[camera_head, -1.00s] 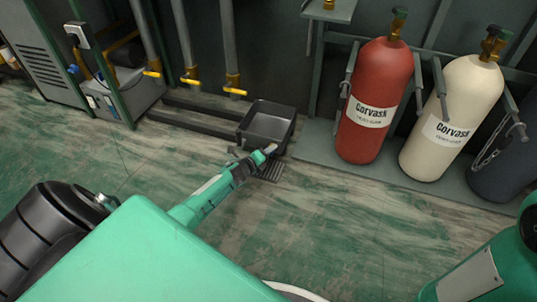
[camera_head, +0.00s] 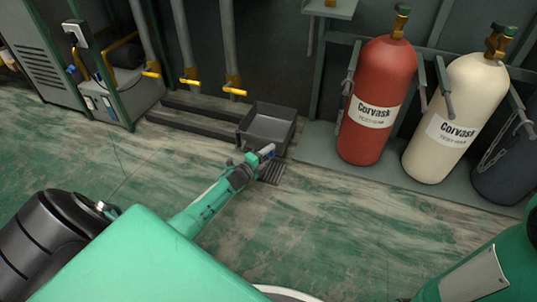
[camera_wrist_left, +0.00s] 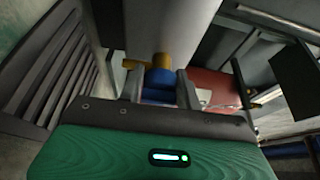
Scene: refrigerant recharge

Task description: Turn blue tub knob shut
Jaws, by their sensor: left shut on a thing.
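My left gripper (camera_head: 267,153) is at the front right edge of the dark open tub (camera_head: 258,142), close to the floor. In the left wrist view the two fingers (camera_wrist_left: 160,88) stand on either side of a blue knob (camera_wrist_left: 158,86) and are shut on it. A brass-coloured fitting (camera_wrist_left: 155,65) shows just beyond the knob. A little blue also shows at the fingertips in the head view; the fitting is hidden there. How far the knob is turned cannot be told. My right gripper is not in view.
A red cylinder (camera_head: 374,100) and a cream cylinder (camera_head: 455,120) stand on a rack to the right. Grey pipes with yellow handles (camera_head: 234,91) stand behind the tub. A slatted floor grate (camera_head: 273,172) lies below the gripper. The floor in front is clear.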

